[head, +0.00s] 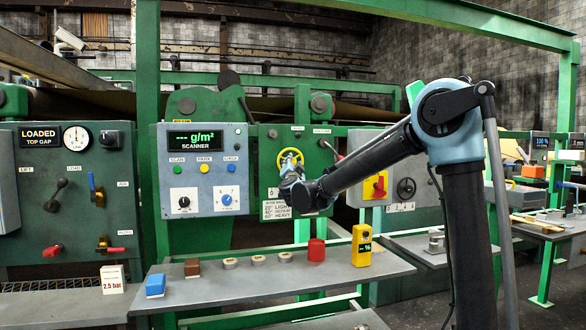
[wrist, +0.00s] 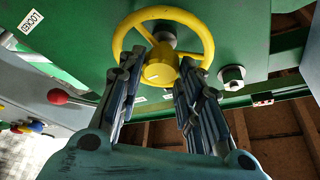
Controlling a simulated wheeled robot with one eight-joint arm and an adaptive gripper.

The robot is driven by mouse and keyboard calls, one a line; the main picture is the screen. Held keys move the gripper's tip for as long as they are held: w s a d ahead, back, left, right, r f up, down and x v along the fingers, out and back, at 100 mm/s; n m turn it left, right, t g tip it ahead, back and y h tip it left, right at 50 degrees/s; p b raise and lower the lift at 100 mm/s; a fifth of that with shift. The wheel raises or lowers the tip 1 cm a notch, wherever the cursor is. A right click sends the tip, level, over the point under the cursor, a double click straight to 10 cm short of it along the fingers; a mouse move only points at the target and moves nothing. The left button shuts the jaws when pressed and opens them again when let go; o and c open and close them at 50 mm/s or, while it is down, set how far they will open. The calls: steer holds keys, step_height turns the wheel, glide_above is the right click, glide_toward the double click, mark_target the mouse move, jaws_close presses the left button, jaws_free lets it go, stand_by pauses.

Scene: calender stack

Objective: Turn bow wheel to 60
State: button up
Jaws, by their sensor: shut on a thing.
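The yellow bow wheel (head: 290,156) is on the green panel right of the scanner box. In the wrist view, the wheel (wrist: 163,12) fills the top middle, with a yellow hub and spokes. My gripper (wrist: 158,88) is at its lower part, one finger on each side of the hub, shut on the wheel. In the head view, my gripper (head: 291,176) is just below the wheel, and my arm covers part of the panel. A sign (head: 276,210) under it reads 20 light, medium, 60 heavy. The wheel's own setting is not readable.
The scanner box (head: 203,169) with knobs is to the left. A red-knobbed lever (wrist: 62,97) is left of the wheel in the wrist view.

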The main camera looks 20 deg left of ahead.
steer(key=shift+w+d+m, duration=0.1)
steer(key=shift+d+m, duration=0.05)
steer(key=shift+m, duration=0.45)
steer(key=o, duration=1.1)
steer(key=shift+c, duration=0.2)
steer(key=shift+s+f, duration=0.15)
steer(key=shift+s, duration=0.3)
steer(key=v, duration=1.1)
